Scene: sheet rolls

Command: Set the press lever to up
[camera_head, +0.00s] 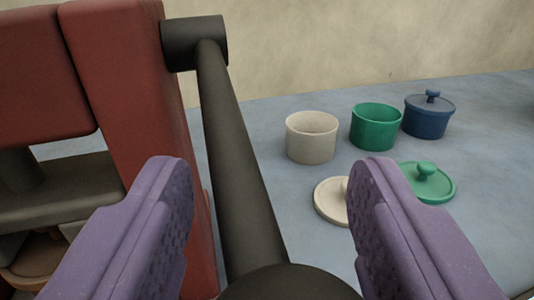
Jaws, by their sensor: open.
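The press (132,110) stands at the left, with a red frame and a dark grey bed. Its black lever (235,165) hangs from a short dark pivot (192,43) on the press's right side. The lever slants down and toward me and ends in a round black knob (290,283) at the bottom of the view. My gripper (272,205) is open, with its two purple fingers on either side of the lever's lower part. I see a gap between each finger and the lever. The knob is cut off by the lower edge of the picture.
On the blue-grey table (490,150) stand an open cream pot (311,143), an open green pot (376,128) and a lidded blue pot (428,118). A cream lid (329,203), partly behind my right finger, and a green lid (432,186) lie nearer. A beige wall (370,40) is behind.

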